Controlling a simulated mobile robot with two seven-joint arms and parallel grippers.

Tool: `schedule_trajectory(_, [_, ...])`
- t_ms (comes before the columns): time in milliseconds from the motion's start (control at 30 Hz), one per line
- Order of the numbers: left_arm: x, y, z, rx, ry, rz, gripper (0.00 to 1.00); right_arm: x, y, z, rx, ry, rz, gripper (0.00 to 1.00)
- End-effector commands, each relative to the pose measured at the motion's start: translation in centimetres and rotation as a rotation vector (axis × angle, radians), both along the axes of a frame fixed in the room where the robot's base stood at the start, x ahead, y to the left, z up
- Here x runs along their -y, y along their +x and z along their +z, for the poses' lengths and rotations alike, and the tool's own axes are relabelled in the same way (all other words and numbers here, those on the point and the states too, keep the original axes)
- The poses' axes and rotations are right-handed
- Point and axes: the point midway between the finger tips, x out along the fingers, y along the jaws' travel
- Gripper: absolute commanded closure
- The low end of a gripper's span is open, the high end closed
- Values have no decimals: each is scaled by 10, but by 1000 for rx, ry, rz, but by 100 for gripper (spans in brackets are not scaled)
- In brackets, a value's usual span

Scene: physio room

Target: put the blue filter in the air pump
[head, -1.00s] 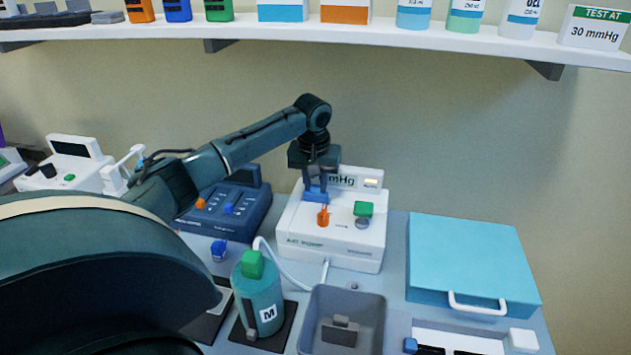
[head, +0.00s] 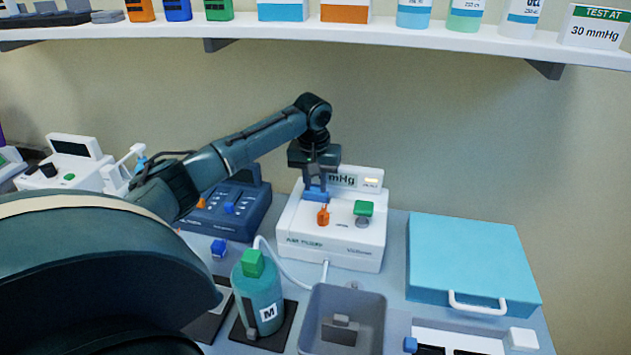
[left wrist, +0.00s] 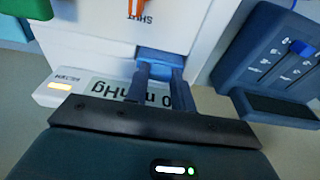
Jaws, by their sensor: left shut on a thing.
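The air pump (head: 300,228) is a white box with an orange lever, a green-capped knob and a raised display at the back. My left gripper (head: 317,187) points down over the pump's back left part. It is shut on the blue filter (head: 315,197), which is at the top of the pump in front of the display. In the left wrist view, the blue filter (left wrist: 163,62) is between the fingertips, against the white housing. The fingers hide part of it, and I cannot tell how deep it sits. My right gripper is not in view.
A dark blue device (head: 238,213) stands left of the pump. A green-capped bottle (head: 260,300), a grey bin (head: 372,310) and a small blue part (head: 219,248) are in front. A light blue case (head: 465,260) lies at the right. A shelf (head: 400,38) hangs above.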

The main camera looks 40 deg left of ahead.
Motion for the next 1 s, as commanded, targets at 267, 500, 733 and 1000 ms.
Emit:
schedule_trajectory(267, [0, 0, -2, 0, 0, 0, 100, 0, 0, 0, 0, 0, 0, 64])
schedule_trajectory(500, [0, 0, -6, 0, 0, 0, 100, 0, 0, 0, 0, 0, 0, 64])
schedule_trajectory(733, [0, 0, -8, 0, 0, 0, 100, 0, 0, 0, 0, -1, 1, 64])
schedule_trajectory(1000, [0, 0, -8, 0, 0, 0, 100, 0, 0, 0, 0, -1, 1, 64])
